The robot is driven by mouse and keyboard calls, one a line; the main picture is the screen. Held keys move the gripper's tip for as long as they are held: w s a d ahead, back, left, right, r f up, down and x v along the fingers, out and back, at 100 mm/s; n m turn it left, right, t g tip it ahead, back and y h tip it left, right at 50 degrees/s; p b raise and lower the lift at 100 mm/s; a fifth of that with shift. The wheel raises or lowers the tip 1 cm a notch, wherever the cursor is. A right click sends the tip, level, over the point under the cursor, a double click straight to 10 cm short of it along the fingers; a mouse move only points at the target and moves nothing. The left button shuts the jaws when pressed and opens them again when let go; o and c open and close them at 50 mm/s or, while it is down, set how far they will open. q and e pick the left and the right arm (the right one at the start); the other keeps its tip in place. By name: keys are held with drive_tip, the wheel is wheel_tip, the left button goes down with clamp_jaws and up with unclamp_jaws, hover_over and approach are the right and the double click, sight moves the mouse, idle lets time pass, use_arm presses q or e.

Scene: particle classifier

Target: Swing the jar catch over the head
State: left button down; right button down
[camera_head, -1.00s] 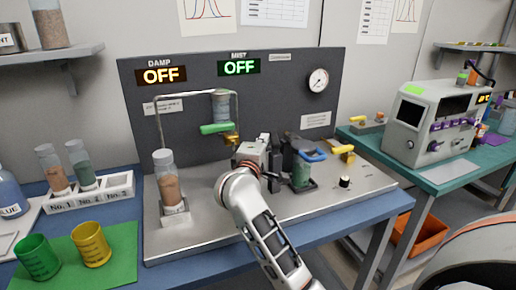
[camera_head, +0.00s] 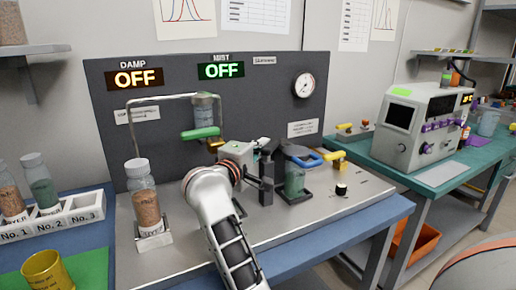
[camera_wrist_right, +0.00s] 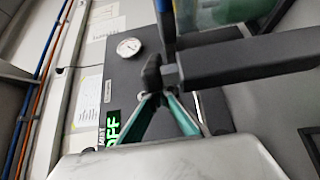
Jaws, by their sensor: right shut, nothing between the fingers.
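The green-tinted jar (camera_head: 294,182) stands on the metal bench at right of centre, with a dark top. A blue handle (camera_head: 308,160), apparently the catch, lies across its upper part. The blue piece (camera_wrist_right: 166,25) and green jar (camera_wrist_right: 212,12) show at the top of the right wrist view. My right gripper (camera_wrist_right: 153,76) is shut and empty, its fingertips close to the end of a dark post (camera_wrist_right: 250,60); I cannot tell whether they touch. In the head view the right gripper (camera_head: 262,148) is left of the jar and partly hidden. My left gripper is out of view.
A tall jar of brown grains (camera_head: 145,205) stands in a holder at left. A yellow handle (camera_head: 338,161) and black knob (camera_head: 341,190) are right of the jar. The bench front right is clear.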

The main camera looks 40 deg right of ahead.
idle(0.6)
idle(0.7)
drive_tip(key=shift+a, duration=0.1)
drive_tip(key=v, duration=0.7)
drive_tip(key=shift+s+a, duration=0.15)
idle(0.6)
